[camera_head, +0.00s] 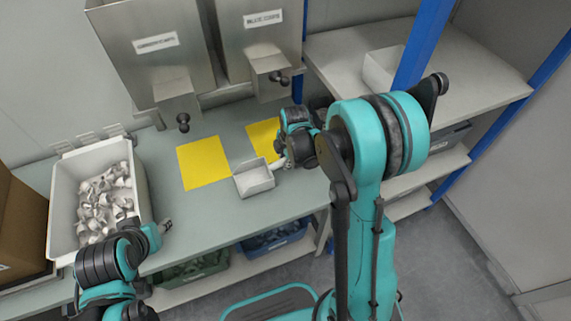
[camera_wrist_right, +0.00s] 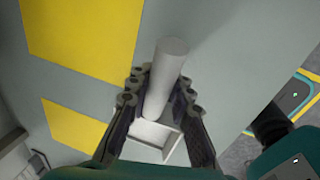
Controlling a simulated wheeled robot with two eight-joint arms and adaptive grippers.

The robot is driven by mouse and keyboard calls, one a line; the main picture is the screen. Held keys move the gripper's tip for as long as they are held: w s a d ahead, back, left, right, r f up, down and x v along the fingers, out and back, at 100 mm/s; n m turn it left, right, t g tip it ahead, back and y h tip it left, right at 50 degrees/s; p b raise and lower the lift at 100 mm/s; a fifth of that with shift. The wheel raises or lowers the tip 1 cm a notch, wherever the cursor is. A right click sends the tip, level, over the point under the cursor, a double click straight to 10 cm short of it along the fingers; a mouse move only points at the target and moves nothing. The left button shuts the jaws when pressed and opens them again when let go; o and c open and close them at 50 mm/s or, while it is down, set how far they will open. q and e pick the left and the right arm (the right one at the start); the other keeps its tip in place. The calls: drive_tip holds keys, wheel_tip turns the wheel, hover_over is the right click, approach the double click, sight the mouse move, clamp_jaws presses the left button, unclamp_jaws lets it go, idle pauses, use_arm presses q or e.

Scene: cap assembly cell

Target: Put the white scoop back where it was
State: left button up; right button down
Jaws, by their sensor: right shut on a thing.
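The white scoop (camera_head: 254,180) is over the bench near its front edge, in front of the gap between the two yellow squares. My right gripper (camera_head: 282,160) is shut on its handle from the right. In the right wrist view the scoop's pale round handle (camera_wrist_right: 168,72) stands between the two fingers, with its box-shaped bowl (camera_wrist_right: 152,137) beyond. Whether the scoop touches the bench is unclear. My left gripper (camera_head: 160,230) is at the front right corner of the white bin; whether it is open or shut does not show clearly.
The white bin (camera_head: 52,212) holds many white caps. Yellow squares (camera_head: 203,163) and (camera_head: 262,138) lie on the bench (camera_head: 215,208) below two labelled metal hoppers (camera_head: 150,48). A blue-posted shelf with a white box (camera_head: 382,68) stands at right. Dark bins sit below the bench.

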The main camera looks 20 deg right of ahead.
drive_tip(key=shift+f, duration=0.4)
drive_tip(key=shift+r, duration=0.1)
drive_tip(key=c, duration=1.8)
unclamp_jaws()
drive_tip(key=shift+f, duration=0.2)
drive_tip(key=o, duration=0.5)
drive_tip(key=shift+c, duration=0.2)
drive_tip(key=shift+r, duration=0.1)
drive_tip(key=shift+r, duration=0.1)
